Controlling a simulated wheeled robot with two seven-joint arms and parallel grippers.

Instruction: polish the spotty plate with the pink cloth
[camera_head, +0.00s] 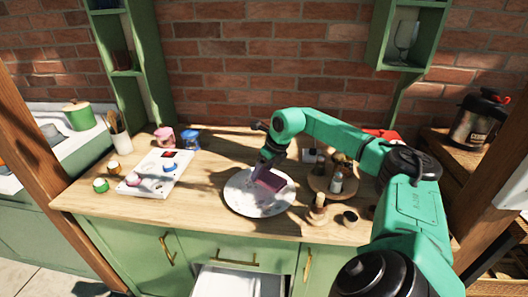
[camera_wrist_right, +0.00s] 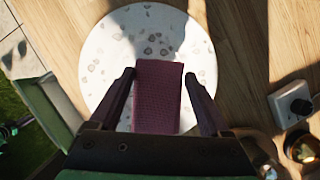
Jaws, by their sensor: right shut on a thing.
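The plate (camera_head: 246,199) is white and round with grey-brown spots, and lies on the wooden counter in the head view. It also shows in the right wrist view (camera_wrist_right: 102,55), where the spots cluster on its upper half. The pink cloth (camera_head: 270,181) is a folded dark-pink block over the plate; it also shows in the right wrist view (camera_wrist_right: 158,95). My right gripper (camera_head: 266,168) is shut on the cloth, its two fingers on either side in the right wrist view (camera_wrist_right: 158,82). I cannot tell whether the cloth touches the plate. My left gripper is not in view.
A round wooden stand (camera_head: 322,184) with bottles and a wooden mill (camera_head: 317,212) are close right of the plate.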

